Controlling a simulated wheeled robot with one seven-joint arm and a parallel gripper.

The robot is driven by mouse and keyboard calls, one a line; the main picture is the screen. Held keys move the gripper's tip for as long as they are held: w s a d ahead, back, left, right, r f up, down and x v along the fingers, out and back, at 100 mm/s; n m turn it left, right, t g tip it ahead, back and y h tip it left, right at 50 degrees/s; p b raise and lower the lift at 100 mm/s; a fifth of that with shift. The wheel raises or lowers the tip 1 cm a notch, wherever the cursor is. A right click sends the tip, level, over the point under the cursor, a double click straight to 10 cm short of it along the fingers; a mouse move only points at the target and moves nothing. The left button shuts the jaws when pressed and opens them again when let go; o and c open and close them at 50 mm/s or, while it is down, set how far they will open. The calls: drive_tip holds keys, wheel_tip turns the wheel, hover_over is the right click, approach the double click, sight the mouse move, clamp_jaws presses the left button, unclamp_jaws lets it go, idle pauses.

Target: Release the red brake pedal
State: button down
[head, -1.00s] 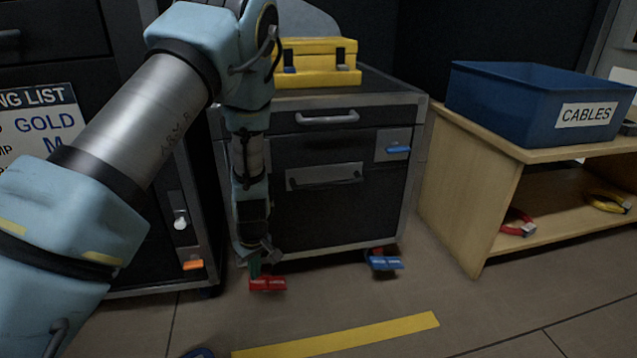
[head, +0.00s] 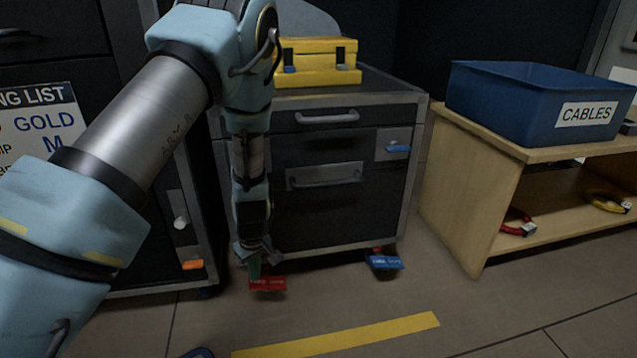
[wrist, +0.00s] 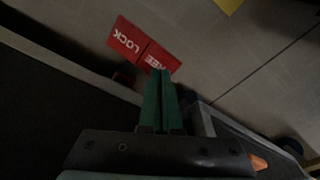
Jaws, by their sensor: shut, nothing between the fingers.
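The red brake pedal (head: 268,283) sits low at the front left foot of the dark wheeled cabinet (head: 330,215). In the wrist view the red pedal (wrist: 143,45) shows two halves, one reading LOCK and the other partly hidden, ending in "REE". My gripper (head: 254,272) points down just above the pedal's left end. In the wrist view my gripper's green fingers (wrist: 161,75) are shut, with nothing between them. Their tips overlap the edge of the "REE" half; I cannot tell whether they touch it. A blue pedal (head: 385,262) is at the cabinet's front right foot.
A wooden shelf (head: 470,200) stands at right, with a blue CABLES bin (head: 530,105) on top.

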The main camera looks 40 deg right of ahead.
drive_tip(key=shift+f+b, duration=0.4)
drive_tip(key=shift+f, duration=0.5)
idle(0.3)
wheel_tip(320, 180, up, 7)
drive_tip(key=p, duration=0.7)
drive_tip(key=shift+r, duration=0.1)
idle(0.5)
